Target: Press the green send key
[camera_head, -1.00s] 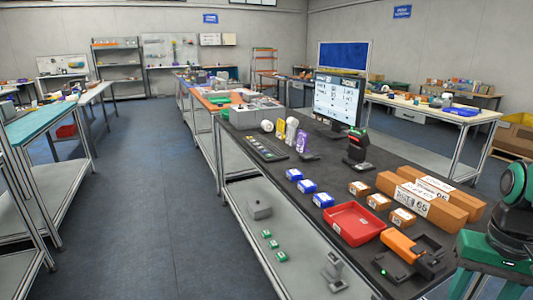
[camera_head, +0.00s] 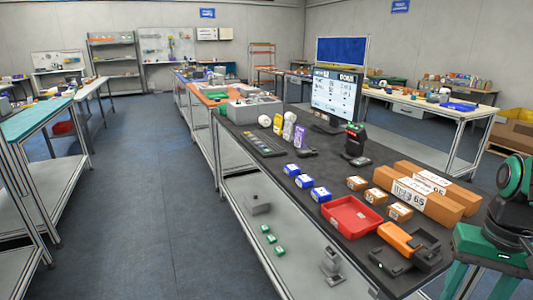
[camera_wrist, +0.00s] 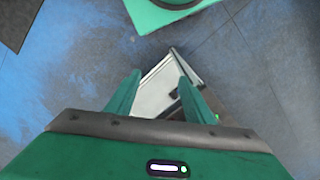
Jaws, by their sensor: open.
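A dark keyboard (camera_head: 263,143) lies on the far left part of the black-topped bench (camera_head: 330,175), in front of the monitor (camera_head: 336,95). Its keys are too small in the head view to pick out a green send key for certain. My gripper (camera_wrist: 158,82) shows in the wrist view with its two green fingers apart and nothing between them. It points down past a pale bench corner (camera_wrist: 155,95) over the blue-grey floor. In the head view my arm is at the right edge, far from the keyboard, and its fingers do not show.
The bench also holds blue boxes (camera_head: 305,181), small orange boxes (camera_head: 376,196), a red tray (camera_head: 351,216), long orange cartons (camera_head: 425,197), an orange scanner in a dark cradle (camera_head: 404,240) and a dark stand (camera_head: 355,145). The floor aisle (camera_head: 130,190) on the left is clear.

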